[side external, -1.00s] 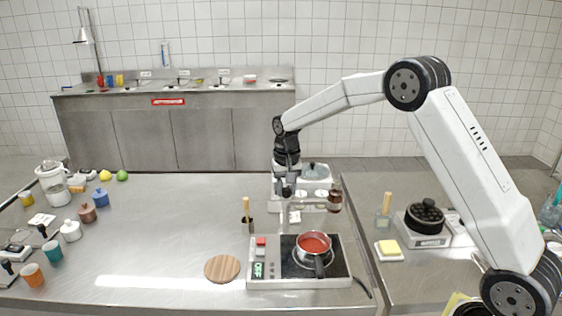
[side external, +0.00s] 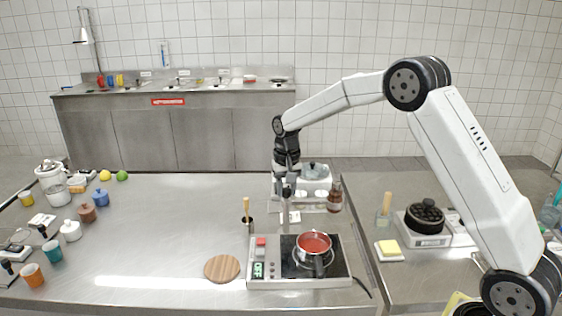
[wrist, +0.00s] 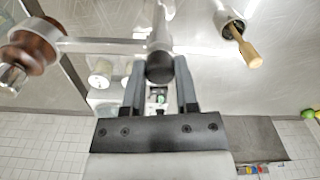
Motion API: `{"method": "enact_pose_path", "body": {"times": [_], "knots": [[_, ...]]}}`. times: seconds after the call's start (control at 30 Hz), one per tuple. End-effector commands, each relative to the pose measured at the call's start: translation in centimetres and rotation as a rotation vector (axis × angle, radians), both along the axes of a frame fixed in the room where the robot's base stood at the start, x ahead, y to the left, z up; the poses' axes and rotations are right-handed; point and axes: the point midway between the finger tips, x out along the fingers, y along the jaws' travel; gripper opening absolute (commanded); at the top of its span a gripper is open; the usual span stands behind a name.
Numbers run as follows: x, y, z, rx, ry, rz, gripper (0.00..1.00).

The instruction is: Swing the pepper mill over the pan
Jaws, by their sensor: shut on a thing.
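The pepper mill (side external: 334,196) is a dark brown and clear piece at the right end of a thin horizontal metal arm (side external: 312,208). It stands behind the red pan (side external: 313,242), not above it. The pan sits on the hot plate (side external: 343,266). In the wrist view the mill (wrist: 36,45) is at the upper left, joined by the metal bar (wrist: 100,45) to a black knob (wrist: 160,68). My gripper (wrist: 160,82) is shut on this knob. In the side view my gripper (side external: 287,190) points down, left of the mill, and its fingertips are hard to make out.
A utensil pot with a wooden handle (side external: 246,214) stands left of the arm. A round wooden board (side external: 222,268) lies left of the hot plate. A scale with a black pot (side external: 426,217) stands on the right counter. The middle left of the table is clear.

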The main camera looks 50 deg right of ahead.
Motion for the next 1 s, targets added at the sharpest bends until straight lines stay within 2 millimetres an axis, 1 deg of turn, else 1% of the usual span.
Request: {"method": "enact_pose_path", "body": {"times": [0.4, 0.63, 0.87, 1.0], "knots": [[0.08, 0.08, 0.11, 0.001, -0.003, -0.002, 0.0], [0.08, 0.09, 0.11, 0.001, -0.002, -0.037, 0.0], [0.07, 0.09, 0.09, 0.001, 0.001, -0.143, 0.0], [0.07, 0.09, 0.1, 0.001, 0.001, -0.245, 0.0]]}}
